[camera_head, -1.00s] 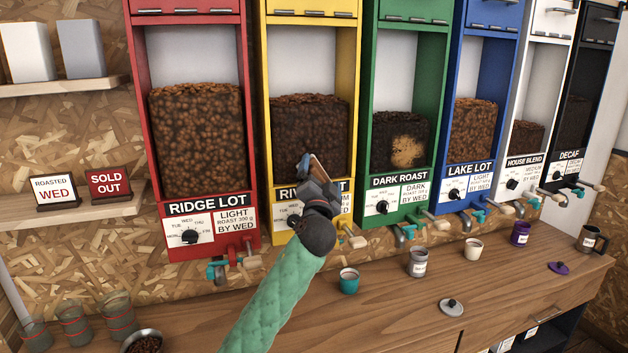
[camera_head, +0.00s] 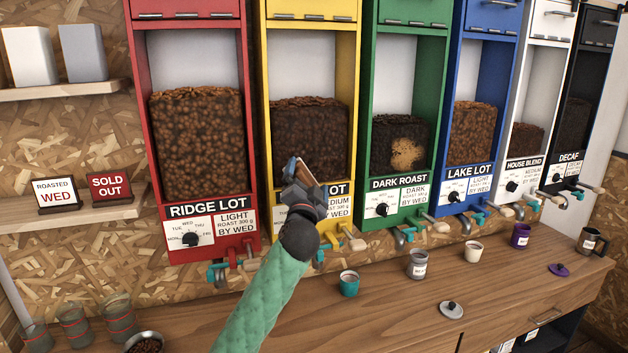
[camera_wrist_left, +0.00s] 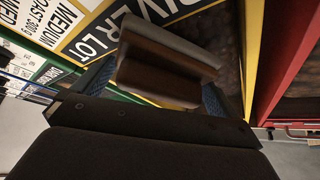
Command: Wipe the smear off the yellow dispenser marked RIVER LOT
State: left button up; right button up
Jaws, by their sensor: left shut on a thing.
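The yellow dispenser (camera_head: 355,90) stands between the red and green ones. Its RIVER LOT label (camera_head: 339,189) is partly hidden behind my left gripper (camera_head: 298,172); in the left wrist view the label (camera_wrist_left: 100,40) reads more fully. The gripper is shut on a brown block with a greyish layer (camera_wrist_left: 165,68), held near the lower window and label; I cannot tell whether it touches. Dark beans (camera_head: 308,125) fill the window's lower part. I make out no clear smear on the yellow dispenser; part is hidden. My right gripper is not in view.
A pale tan patch (camera_head: 407,153) shows on the green dispenser's window (camera_head: 376,100). The red dispenser (camera_head: 138,130) is close on the left. Taps stick out below the dispensers. A teal cup (camera_head: 349,285) and other cups stand on the wooden counter (camera_head: 400,325).

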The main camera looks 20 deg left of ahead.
pick_arm(q)
jog(key=shift+a, duration=0.1)
jog(key=shift+s+d+f, duration=0.15)
jog(key=shift+s+d, duration=0.15)
jog(key=shift+s, duration=0.4)
jog(key=s+d, duration=0.2)
jog(key=s, duration=0.1)
jog(key=shift+s+d, duration=0.2)
jog(key=shift+d, duration=0.1)
jog(key=shift+s+d, duration=0.45)
jog(key=shift+s, duration=0.2)
jog(key=shift+s+d, duration=0.4)
jog(key=shift+s, duration=0.2)
